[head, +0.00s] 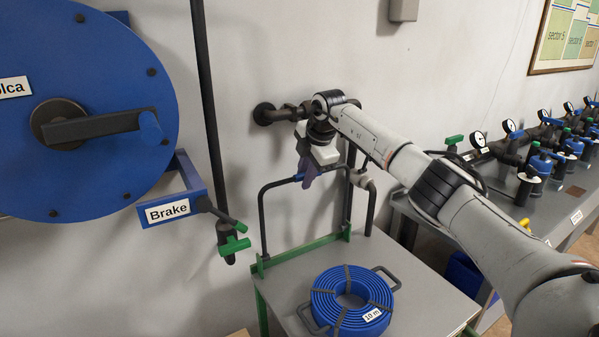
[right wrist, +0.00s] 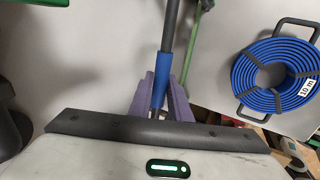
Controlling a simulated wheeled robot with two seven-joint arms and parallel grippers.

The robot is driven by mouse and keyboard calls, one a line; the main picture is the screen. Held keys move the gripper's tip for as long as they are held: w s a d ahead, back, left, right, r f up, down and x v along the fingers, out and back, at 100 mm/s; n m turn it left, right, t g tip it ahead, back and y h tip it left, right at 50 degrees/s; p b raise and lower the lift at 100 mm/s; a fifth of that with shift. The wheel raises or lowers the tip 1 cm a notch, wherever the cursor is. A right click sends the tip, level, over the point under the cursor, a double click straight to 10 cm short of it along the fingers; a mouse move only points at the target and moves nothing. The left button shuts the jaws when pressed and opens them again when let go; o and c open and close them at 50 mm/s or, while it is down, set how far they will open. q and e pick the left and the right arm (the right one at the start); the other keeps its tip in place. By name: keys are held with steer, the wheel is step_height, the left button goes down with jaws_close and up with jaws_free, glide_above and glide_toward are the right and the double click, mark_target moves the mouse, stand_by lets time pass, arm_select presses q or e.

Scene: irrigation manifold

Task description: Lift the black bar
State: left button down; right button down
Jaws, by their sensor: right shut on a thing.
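The black bar (head: 262,222) is a bent, arch-like bar standing at the back of the grey table, its near leg rising from a green rail. Its top part carries a blue sleeve (head: 286,182). My right gripper (head: 308,178), with purple fingers, is at the top of the bar, shut on the sleeve. In the right wrist view the fingers (right wrist: 161,92) lie on both sides of the blue sleeve (right wrist: 159,88), and the dark bar (right wrist: 171,25) runs on beyond it. The far part of the bar is partly hidden by my gripper and pipes. My left gripper is not in view.
A blue hose coil (head: 325,299) lies on the grey table (head: 425,290). A wall pipe (head: 275,116) passes close to my right wrist. At left are a blue reel (head: 90,185), a Brake bracket (head: 168,211) and a green-handled valve (head: 233,246). Gauges and valves line the right bench.

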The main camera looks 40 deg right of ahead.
steer(key=w+r+t, duration=0.1)
steer(key=w, duration=0.1)
steer(key=w+r+t, duration=0.1)
steer(key=shift+w+r, duration=0.4)
steer(key=c, duration=1.4)
jaws_free()
steer(key=shift+c, duration=0.2)
steer(key=o, duration=0.3)
steer(key=shift+w+f, duration=0.25)
steer(key=shift+w, duration=0.1)
steer(key=shift+s+r, duration=0.25)
steer(key=shift+r, duration=0.1)
steer(key=shift+c, duration=0.7)
steer(key=b+v, duration=0.1)
steer(key=v, duration=0.8)
steer(key=shift+s+f+b, duration=0.25)
steer(key=shift+b, duration=0.15)
steer(key=c, duration=0.6)
steer(key=shift+d, duration=0.15)
steer(key=shift+c, duration=0.2)
steer(key=shift+s, duration=0.15)
